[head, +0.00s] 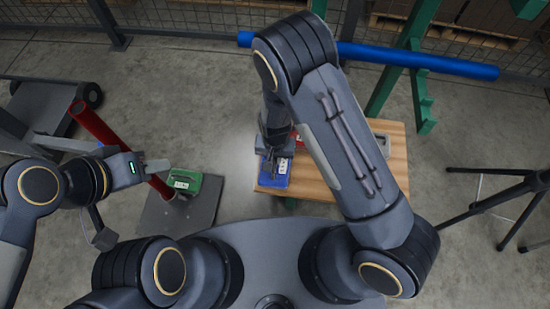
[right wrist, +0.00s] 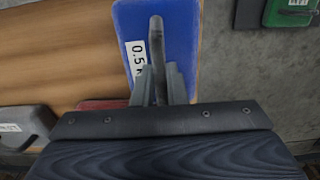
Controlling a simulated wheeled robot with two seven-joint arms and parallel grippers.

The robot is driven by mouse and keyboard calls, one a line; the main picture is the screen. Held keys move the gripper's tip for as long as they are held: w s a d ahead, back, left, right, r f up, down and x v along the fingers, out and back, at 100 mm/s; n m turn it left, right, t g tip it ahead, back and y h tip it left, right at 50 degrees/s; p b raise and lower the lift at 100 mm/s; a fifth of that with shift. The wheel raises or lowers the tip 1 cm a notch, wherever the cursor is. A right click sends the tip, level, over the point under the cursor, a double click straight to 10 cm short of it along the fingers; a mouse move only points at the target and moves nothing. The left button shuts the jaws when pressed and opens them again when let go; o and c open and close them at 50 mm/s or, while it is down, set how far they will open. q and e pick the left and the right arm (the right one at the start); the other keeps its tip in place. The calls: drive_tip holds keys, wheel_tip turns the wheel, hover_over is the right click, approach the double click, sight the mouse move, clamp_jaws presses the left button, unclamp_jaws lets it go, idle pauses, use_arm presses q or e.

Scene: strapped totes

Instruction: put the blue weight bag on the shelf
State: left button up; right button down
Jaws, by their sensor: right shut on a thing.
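The blue weight bag (head: 270,181) is at the left end of the wooden shelf board (head: 395,170) in the head view. It also shows in the right wrist view (right wrist: 183,35), with a white label starting "0.5" and a grey handle. My right gripper (right wrist: 158,88) is shut on that handle; in the head view the gripper (head: 275,155) is above the bag. In the right wrist view the bag reaches past the board's edge; I cannot tell whether it touches the board. My left gripper (head: 158,166) is near the red post, away from the bag; its jaw opening is unclear.
A green weight bag (head: 184,182) lies on a dark grey plate (head: 150,217) at left, beside a red post (head: 115,145). A grey item (right wrist: 28,124) and a reddish one (right wrist: 102,104) are on the board. A black tripod (head: 505,190) stands right.

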sight(275, 160)
drive_tip(key=c, duration=1.5)
unclamp_jaws()
drive_tip(key=shift+o, duration=0.2)
wheel_tip(275, 160, up, 12)
drive_tip(key=p, duration=0.4)
drive_tip(key=shift+s, duration=0.1)
